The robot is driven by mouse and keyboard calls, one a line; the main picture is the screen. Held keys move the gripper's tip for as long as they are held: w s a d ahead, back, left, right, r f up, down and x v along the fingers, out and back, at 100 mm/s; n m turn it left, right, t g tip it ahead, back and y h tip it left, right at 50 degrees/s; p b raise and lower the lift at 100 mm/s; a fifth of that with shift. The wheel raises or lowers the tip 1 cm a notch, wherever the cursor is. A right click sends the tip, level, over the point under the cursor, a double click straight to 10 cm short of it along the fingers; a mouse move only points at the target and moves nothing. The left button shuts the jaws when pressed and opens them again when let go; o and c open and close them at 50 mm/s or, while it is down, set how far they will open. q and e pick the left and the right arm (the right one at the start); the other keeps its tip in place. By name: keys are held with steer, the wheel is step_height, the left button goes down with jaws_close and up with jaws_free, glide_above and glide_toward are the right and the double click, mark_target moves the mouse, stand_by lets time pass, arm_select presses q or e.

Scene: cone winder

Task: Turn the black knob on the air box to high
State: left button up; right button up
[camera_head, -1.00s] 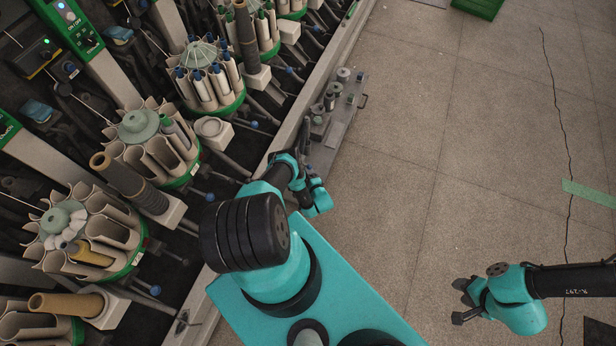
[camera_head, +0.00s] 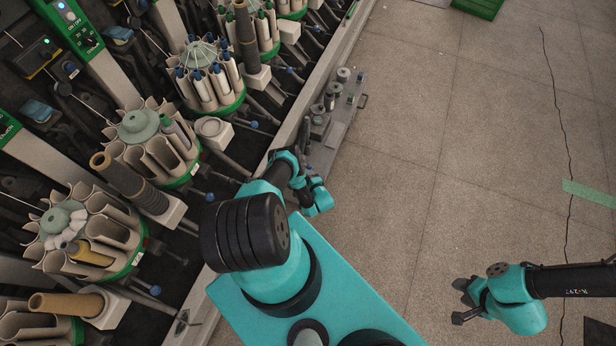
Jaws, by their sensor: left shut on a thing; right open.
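My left gripper (camera_head: 303,135) is at the end of the teal arm in the middle, beside the edge of the winder. Its dark fingers are close together; what they hold is hidden or too small to make out. A low grey unit (camera_head: 347,119) with several short round parts on top and a handle lies just right of it. I cannot tell whether this is the air box, and I cannot make out its black knob. My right gripper (camera_head: 465,301) is open and empty over bare floor at the lower right.
The winder fills the left side, with several round cone holders (camera_head: 135,122) and green control panels (camera_head: 75,25). A pale rail (camera_head: 318,88) runs along its edge. A green crate (camera_head: 478,7) stands at the top. The floor (camera_head: 430,150) on the right is mostly clear.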

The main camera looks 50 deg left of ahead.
arm_select(q)
steer(key=m+g+h, duration=0.2)
steer(key=m+g, duration=0.1)
steer(key=shift+w+r+h, duration=0.15)
steer(key=shift+h, duration=0.25)
steer(key=m+g+h, duration=0.2)
steer(key=g, duration=0.2)
steer(key=shift+m+g, duration=0.3)
steer(key=shift+h, duration=0.3)
steer(key=shift+a, duration=0.1)
steer(key=o, duration=0.9)
steer(key=shift+o, duration=0.2)
steer(key=shift+w, duration=0.1)
steer(key=v, duration=1.7)
steer(key=shift+d+r, duration=0.15)
steer(key=shift+d, duration=0.1)
